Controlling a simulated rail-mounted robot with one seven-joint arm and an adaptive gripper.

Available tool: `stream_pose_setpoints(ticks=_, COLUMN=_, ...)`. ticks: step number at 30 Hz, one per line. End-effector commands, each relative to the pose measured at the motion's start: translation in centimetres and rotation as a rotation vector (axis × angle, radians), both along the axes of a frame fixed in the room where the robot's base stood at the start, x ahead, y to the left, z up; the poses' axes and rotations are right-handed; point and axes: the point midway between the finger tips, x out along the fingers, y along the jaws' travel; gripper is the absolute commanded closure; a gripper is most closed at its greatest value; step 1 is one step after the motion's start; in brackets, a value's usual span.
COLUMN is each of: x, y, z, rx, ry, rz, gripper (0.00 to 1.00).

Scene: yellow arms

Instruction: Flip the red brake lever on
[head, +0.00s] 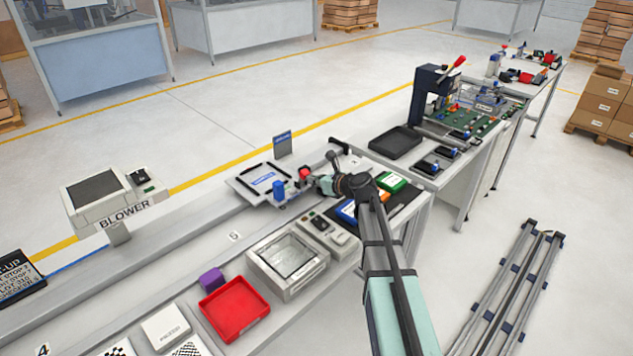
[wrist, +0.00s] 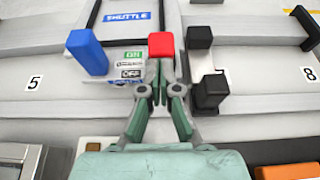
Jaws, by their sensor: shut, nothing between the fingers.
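The red brake lever (wrist: 161,44) shows as a red block at the top centre of the wrist view, just beyond my fingertips. It is also visible in the head view (head: 305,173) on the shuttle plate. My gripper (wrist: 158,82) is shut and empty, with its fingertips close below the red block; I cannot tell whether they touch it. In the head view my gripper (head: 317,182) is beside the red block, on its right. A small label plate with a green ON mark (wrist: 132,54) and a black OFF mark (wrist: 131,73) is left of the fingers. The lever's base is hidden.
A blue block (wrist: 86,52) stands left of my gripper. Two black blocks (wrist: 199,38) (wrist: 211,90) stand close on the right. The SHUTTLE plate (wrist: 110,35) lies beyond. A red tray (head: 234,308) and a purple cube (head: 211,279) sit nearer on the bench.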

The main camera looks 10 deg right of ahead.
Motion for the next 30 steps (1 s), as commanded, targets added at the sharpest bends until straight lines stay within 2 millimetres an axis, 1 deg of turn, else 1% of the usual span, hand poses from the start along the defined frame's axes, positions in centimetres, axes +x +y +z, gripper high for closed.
stream_pose_setpoints(ticks=11, x=0.0, y=0.0, z=0.1, rx=0.000, ry=0.000, rz=0.000, gripper=1.00)
stream_pose_setpoints(ticks=30, x=0.8, y=0.5, z=1.1, rx=0.000, ry=0.000, rz=0.001, gripper=1.00)
